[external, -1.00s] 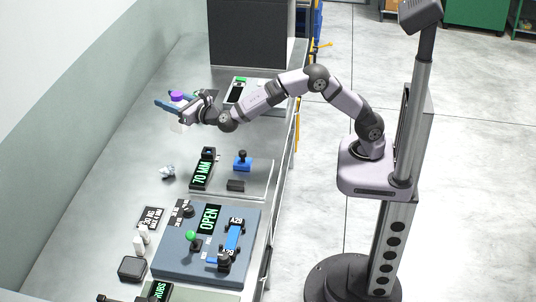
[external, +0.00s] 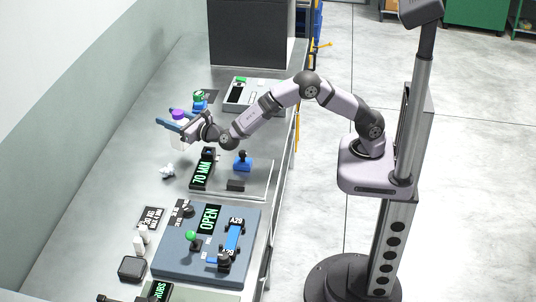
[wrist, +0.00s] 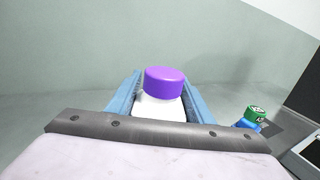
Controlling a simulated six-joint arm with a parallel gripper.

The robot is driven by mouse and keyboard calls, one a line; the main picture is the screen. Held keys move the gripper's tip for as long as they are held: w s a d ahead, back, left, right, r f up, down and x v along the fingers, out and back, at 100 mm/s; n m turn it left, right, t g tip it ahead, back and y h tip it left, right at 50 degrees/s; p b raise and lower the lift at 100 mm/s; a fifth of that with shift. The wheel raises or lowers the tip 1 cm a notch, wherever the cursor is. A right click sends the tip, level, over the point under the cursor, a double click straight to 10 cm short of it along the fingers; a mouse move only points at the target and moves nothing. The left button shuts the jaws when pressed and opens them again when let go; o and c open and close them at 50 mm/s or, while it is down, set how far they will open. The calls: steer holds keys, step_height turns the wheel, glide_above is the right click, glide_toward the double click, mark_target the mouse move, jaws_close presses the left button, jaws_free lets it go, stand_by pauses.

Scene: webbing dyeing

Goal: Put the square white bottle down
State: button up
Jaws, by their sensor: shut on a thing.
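The square white bottle (wrist: 158,109) has a purple cap (wrist: 164,82) and sits between the two blue fingers of my gripper (wrist: 162,95) in the wrist view. In the external view the white bottle (external: 179,142) hangs upright from my gripper (external: 180,126), its purple cap above the fingers. My gripper is shut on it. It is over the left part of the metal bench (external: 125,185); I cannot tell whether its base touches the bench.
A blue bottle with a green cap (external: 199,99) stands behind my gripper; it also shows in the wrist view (wrist: 252,120). Bench space at left is clear.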

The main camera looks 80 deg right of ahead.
steer(key=shift+f, duration=1.65)
steer(key=shift+f, duration=0.2)
steer(key=o, duration=1.4)
steer(key=shift+r, duration=0.15)
steer(key=b+v, duration=0.2)
steer(key=v, duration=1)
